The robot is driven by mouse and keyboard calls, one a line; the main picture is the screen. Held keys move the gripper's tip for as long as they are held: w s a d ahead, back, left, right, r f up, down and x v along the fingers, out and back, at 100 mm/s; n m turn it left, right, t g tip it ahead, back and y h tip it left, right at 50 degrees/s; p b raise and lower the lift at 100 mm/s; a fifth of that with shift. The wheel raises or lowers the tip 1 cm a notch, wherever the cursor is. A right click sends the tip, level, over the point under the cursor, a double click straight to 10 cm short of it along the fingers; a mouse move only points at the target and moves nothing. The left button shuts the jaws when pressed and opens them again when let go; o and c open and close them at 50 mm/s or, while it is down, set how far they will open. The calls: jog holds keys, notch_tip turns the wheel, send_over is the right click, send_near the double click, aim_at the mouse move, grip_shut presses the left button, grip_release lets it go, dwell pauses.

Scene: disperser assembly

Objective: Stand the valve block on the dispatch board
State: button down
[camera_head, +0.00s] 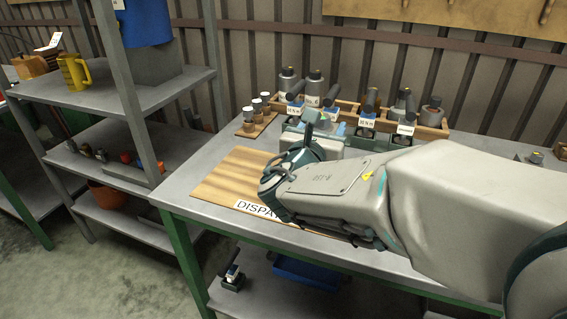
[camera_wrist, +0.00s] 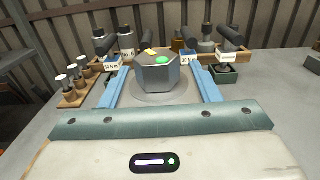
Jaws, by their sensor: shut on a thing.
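The dispatch board (camera_head: 222,178) is a flat wooden board at the table's left front corner, with a partly covered white label. My gripper (camera_wrist: 162,72) is shut on a dark grey, many-sided block, which I take for the valve block (camera_wrist: 152,78). The block has a green round spot and a small yellow mark on top. A round grey disc shows around its lower part. The blue fingers stand on either side of it. In the head view my arm hides most of the gripper and block, beyond the board's right part. I cannot tell whether the block touches the table.
A wooden rack (camera_head: 433,128) with several dark-handled tools and tagged parts stands at the back of the table. A small wooden stand (camera_head: 257,124) with white-topped pieces is behind the board. The board's visible left part is bare. Shelving (camera_head: 140,98) stands to the left.

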jog(key=shift+w+a+f+b, duration=0.35)
jog(key=shift+w+a+f, duration=0.05)
jog(key=shift+a+f, duration=1.05)
jog(key=shift+w+a+f+b, duration=0.35)
jog(key=shift+a+f, duration=0.95)
jog(key=shift+f, duration=0.2)
jog(key=shift+w+a+f+b, duration=0.35)
jog(key=shift+w+a+f, duration=0.05)
jog(key=shift+a+f, duration=1.05)
jog(key=shift+d+f, duration=0.1)
jog(key=shift+f, duration=0.05)
jog(key=shift+f, duration=0.15)
jog(key=shift+c, duration=2.4)
grip_release()
jog(key=v, duration=1.2)
jog(key=shift+p, duration=0.4)
